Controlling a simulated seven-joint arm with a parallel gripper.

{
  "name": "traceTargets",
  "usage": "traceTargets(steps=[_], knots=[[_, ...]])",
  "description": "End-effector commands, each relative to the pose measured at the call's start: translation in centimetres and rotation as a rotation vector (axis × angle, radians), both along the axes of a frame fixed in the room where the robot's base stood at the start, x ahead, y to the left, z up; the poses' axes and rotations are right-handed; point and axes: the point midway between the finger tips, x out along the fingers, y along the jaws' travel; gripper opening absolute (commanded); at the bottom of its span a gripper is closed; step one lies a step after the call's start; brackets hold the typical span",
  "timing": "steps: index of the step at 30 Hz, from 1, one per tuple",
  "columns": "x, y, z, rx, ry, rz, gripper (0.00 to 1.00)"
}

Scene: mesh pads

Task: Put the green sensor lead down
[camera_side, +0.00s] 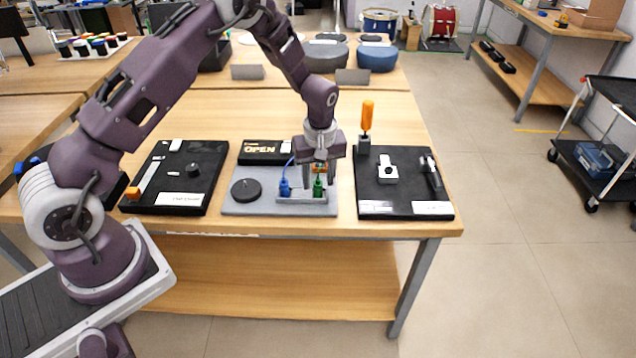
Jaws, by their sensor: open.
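The green sensor lead (318,188) stands upright at the right end of a small grey holder (300,199) on the grey pad (255,208). The blue lead (285,188) stands at the holder's left end, with a blue cable rising from it. My gripper (319,180) points down over the green lead, with its open fingers around the lead's upper part. Whether the fingers touch the lead is too small to tell. Part of the pad's back area is hidden behind my gripper.
Black boards lie left (213,165) and right (400,206) of the grey pad. An orange-handled tool (367,116) stands upright close on the right.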

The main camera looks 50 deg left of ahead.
Motion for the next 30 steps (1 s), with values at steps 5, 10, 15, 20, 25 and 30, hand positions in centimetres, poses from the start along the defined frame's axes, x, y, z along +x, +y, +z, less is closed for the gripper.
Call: traceTargets(steps=[5,10,15,20,25,30], knots=[[-0.2,-0.5,5.2,0.000,-0.006,-0.001,0.43],[-0.5,-0.9,8.7,0.000,-0.004,0.000,0.43],[-0.6,-1.0,10.0,0.000,-0.001,0.000,0.43],[-0.9,-1.2,11.0,-0.004,-0.009,-0.015,0.43],[-5.4,-2.8,20.0,-0.032,-0.093,-0.213,0.43],[-15.8,-5.0,28.6,-0.001,-0.212,-0.554,0.43]])
